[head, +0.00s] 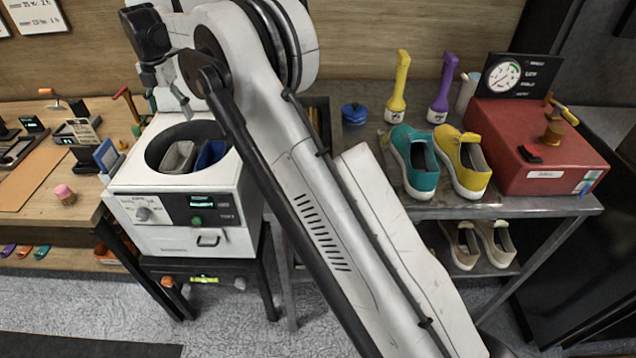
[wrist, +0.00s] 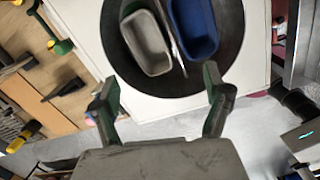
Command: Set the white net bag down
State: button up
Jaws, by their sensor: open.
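The white net bag (head: 179,157) looks like an open, pale grey-white tub. It sits in the round dark opening of the white washer (head: 125,178), left of a blue bag (head: 211,154). In the wrist view the white bag (wrist: 147,44) and blue bag (wrist: 194,26) lie side by side with a thin pale divider between them. My gripper (wrist: 162,98) is open with its fingers wide apart, and nothing is between them. The fingers show below the white bag in the wrist view, apart from it. In the head view my gripper is above the washer's opening.
A wooden bench (head: 95,216) with small tools stands at the left. My arm crosses the middle.

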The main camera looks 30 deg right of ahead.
jog(key=s+d+r+m+t, duration=0.2)
jog(key=s+d+r+m, duration=0.55)
jog(key=s, duration=0.35)
jog(key=s+d+r+m+t, duration=0.1)
jog(key=s+d+r+m, duration=0.6)
jog(key=s, duration=0.4)
jog(key=s+d+f+m+t, duration=0.1)
jog(key=s+d+f+m, duration=0.1)
jog(key=s, duration=0.7)
jog(key=s+d+f+m+t, duration=0.1)
jog(key=s+d+f+m, duration=0.2)
jog(key=s+m, duration=0.4)
jog(key=s+d+f+m+t, duration=0.1)
jog(key=s+d+f+m, duration=0.2)
jog(key=s, duration=0.9)
jog(key=shift+f+m+t, duration=0.3)
jog(key=shift+f+m, duration=0.3)
jog(key=shift+m, duration=0.15)
notch_tip(320, 180, up, 15)
jog(key=p, duration=1.5)
